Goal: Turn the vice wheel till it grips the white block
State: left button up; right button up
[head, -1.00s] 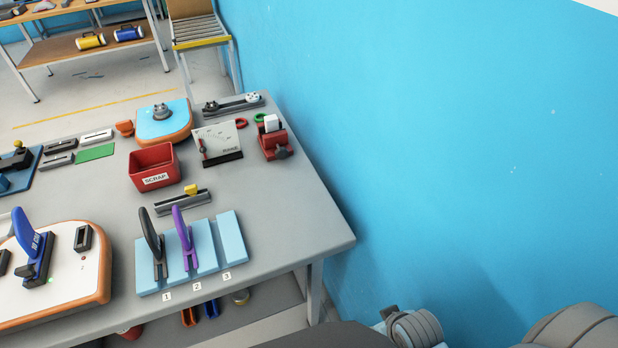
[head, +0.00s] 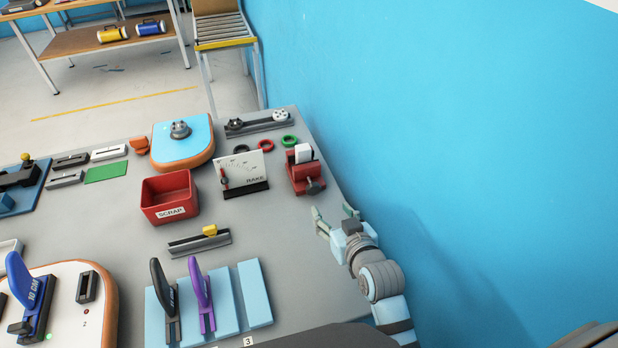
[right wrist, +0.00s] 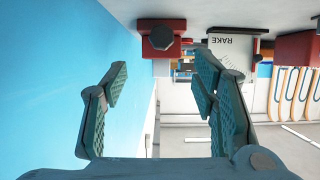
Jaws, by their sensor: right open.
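The red vice (head: 304,176) stands at the right edge of the grey table, near its far end. The white block (head: 303,153) sits upright in its top, between the jaws; I cannot tell if it is gripped. The dark vice wheel (head: 315,187) is on the vice's near side. It also shows in the right wrist view (right wrist: 161,38), ahead of my fingers. My right gripper (head: 334,213) is open and empty, just short of the wheel and apart from it, near the table's right edge. My left gripper is out of view.
A RAKE gauge panel (head: 241,172) stands left of the vice. Green (head: 290,140) and red (head: 265,146) rings lie behind it. A red scrap bin (head: 169,197) is further left. The blue wall (head: 450,130) runs close along the table's right side.

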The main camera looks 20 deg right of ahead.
jog(key=shift+w+d+f, duration=0.1)
jog(key=shift+w+f, duration=0.05)
jog(key=b, duration=0.2)
send_near(314, 189)
jog(key=shift+x, duration=1.1)
jog(key=x, duration=0.2)
jog(key=b+x, duration=0.1)
jog(key=x, duration=0.3)
jog(key=shift+w+f, duration=0.25)
jog(key=shift+f, duration=0.15)
jog(key=shift+w+b, duration=0.3)
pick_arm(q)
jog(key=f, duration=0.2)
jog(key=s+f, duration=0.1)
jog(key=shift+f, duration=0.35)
pick_arm(e)
jog(key=shift+s+r, duration=0.1)
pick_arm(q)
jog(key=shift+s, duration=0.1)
pick_arm(e)
jog(key=c, duration=1.2)
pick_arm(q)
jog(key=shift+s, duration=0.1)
pick_arm(e)
jog(key=shift+o, duration=0.2)
